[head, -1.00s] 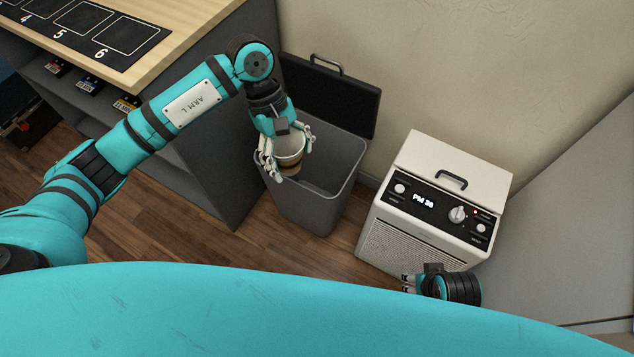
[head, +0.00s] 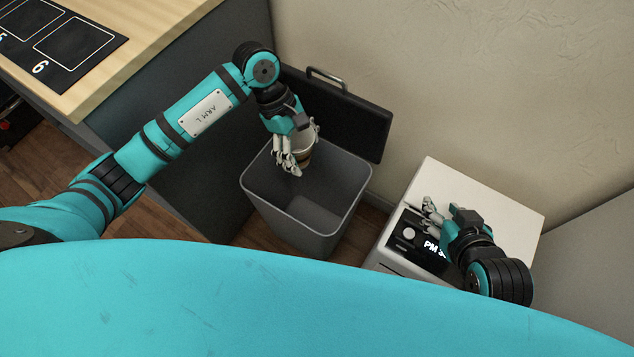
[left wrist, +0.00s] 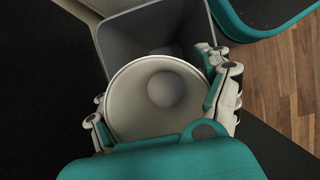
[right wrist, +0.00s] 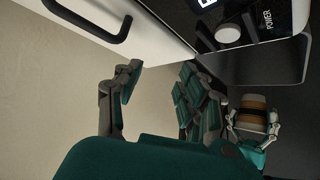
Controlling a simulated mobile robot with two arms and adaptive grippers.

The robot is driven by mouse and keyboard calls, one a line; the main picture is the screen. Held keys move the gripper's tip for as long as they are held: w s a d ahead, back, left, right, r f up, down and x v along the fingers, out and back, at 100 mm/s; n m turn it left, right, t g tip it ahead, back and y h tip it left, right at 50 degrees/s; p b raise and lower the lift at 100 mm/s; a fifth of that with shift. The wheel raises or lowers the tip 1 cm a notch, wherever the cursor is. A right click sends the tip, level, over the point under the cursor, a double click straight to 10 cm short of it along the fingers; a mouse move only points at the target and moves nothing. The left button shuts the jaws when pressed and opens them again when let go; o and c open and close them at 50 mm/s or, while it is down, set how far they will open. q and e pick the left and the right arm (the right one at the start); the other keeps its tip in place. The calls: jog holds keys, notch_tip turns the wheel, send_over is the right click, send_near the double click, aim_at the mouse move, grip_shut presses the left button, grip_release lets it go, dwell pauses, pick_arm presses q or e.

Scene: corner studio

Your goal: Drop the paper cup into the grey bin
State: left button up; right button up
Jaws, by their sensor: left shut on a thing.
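The paper cup (head: 304,147) is pale with a brown band. My left gripper (head: 292,158) is shut around it and holds it above the back left part of the open grey bin (head: 262,197). The left wrist view looks into the cup's round mouth (left wrist: 125,100), with the bin wall (left wrist: 150,30) beyond it. The right wrist view shows the held cup (right wrist: 252,112) at its right. My right gripper (head: 436,214) is open and empty by the top of the white appliance; its spread fingers show in the right wrist view (right wrist: 160,88).
The bin's dark lid (head: 345,120) stands raised against the wall behind it. The white appliance (head: 490,195), with a dark control panel, stands right of the bin. A wooden-topped counter (head: 140,35) is at the upper left. The bin's visible interior looks empty.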

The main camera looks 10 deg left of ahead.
aim_at(303, 165)
pick_arm(q)
jog(key=shift+s+f, duration=0.1)
jog(key=shift+f, duration=0.05)
pick_arm(e)
jog(key=shift+w+a+r, duration=0.1)
jog(key=shift+w+r, duration=0.1)
pick_arm(q)
notch_tip(303, 165, down, 2)
jog(key=shift+s+f+b, duration=0.1)
jog(key=shift+f+b, duration=0.05)
jog(key=shift+b, duration=0.65)
notch_tip(303, 165, down, 3)
jog(key=shift+r+b, duration=0.15)
jog(key=shift+b, duration=0.65)
jog(key=shift+f, duration=0.25)
pick_arm(e)
jog(key=w+a+r+t+y, duration=0.1)
jog(key=w+r+t, duration=0.2)
jog(key=r, duration=0.3)
jog(key=w+a+r+t+y, duration=0.2)
jog(key=w+r+t, duration=0.1)
jog(key=r+t, duration=0.3)
jog(key=shift+a+r, duration=0.25)
jog(key=shift+r, duration=0.15)
pick_arm(q)
jog(key=o, duration=0.8)
jog(key=shift+c, duration=0.2)
